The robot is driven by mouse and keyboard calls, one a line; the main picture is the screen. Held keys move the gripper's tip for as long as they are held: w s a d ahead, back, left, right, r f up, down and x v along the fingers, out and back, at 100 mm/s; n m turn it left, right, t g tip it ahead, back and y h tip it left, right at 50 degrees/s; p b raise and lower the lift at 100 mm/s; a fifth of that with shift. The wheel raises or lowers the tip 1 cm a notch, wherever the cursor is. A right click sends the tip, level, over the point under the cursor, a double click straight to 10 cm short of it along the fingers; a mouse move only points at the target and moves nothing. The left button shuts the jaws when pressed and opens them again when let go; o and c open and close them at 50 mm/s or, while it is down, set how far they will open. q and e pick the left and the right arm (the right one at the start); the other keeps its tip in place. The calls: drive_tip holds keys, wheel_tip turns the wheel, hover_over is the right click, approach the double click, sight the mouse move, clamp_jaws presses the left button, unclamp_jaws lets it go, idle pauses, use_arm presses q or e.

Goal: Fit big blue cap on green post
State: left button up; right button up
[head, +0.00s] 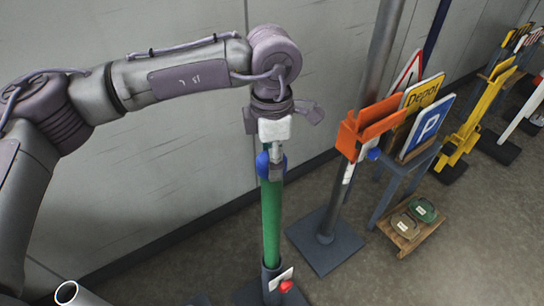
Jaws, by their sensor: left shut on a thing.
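The green post (271,222) stands upright in the middle of the head view. My left gripper (276,168) points down at the post's top end and is shut on the big blue cap (262,163). Blue shows on both sides of the gripper, right at the post's upper end. The gripper hides the cap's middle and the post's rim, so I cannot tell whether the cap is seated or just above it. My right gripper is out of view.
A red knob (286,286) sits at the post's base. To the right are a grey pole with a square base (325,250), an orange holder (370,125), a blue parking sign (426,128) and a low wooden stand (408,240). A grey wall is close behind.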

use_arm(q)
drive_tip(key=o, duration=0.9)
drive_tip(key=shift+o, duration=0.2)
wheel_tip(320, 180, up, 12)
